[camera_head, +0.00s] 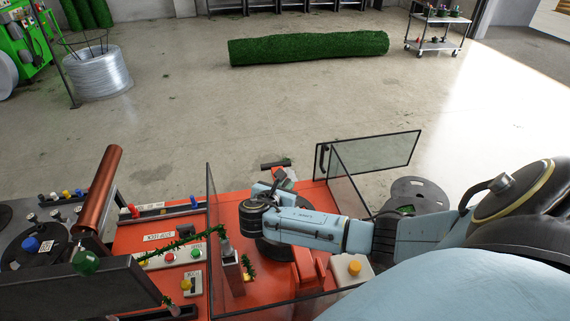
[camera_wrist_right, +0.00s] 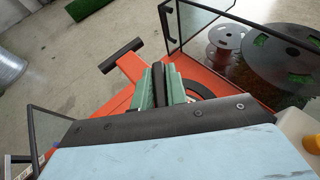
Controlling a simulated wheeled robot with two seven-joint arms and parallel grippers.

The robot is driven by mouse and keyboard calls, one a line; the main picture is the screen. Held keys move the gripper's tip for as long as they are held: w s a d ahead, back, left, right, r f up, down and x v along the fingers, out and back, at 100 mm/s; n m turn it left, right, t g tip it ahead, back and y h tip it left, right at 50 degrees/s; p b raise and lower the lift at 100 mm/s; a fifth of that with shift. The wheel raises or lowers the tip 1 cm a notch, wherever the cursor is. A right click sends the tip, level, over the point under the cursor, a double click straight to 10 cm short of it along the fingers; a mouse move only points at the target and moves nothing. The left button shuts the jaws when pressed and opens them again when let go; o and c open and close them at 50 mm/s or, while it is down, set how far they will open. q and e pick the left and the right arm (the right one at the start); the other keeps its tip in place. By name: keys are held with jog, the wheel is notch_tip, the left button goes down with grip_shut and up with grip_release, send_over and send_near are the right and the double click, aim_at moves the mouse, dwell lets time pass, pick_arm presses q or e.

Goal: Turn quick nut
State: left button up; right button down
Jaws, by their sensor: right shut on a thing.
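My right gripper (camera_head: 268,190) is over the round dark spool hub on the red machine table, inside the glass guard. In the right wrist view its green fingers (camera_wrist_right: 160,85) are closed around a dark upright bar, which I take to be part of the quick nut. A red arm (camera_wrist_right: 130,67) with a black grip (camera_wrist_right: 120,55) sticks out just beyond the fingers; the black grip also shows in the head view (camera_head: 275,164). The arm hides most of the nut and hub. My left gripper is out of view.
Glass guard panels (camera_head: 375,155) with black frames stand close around my right arm. Button boxes (camera_head: 168,256) and a copper-coloured roller (camera_head: 100,195) are at the left. A dark reel (camera_head: 415,193) lies behind the guard. The floor beyond is mostly free.

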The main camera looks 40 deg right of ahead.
dwell(0.3)
jog(key=c, duration=1.4)
grip_release()
jog(key=v, duration=1.2)
jog(key=shift+f, duration=0.1)
jog(key=shift+s, duration=0.1)
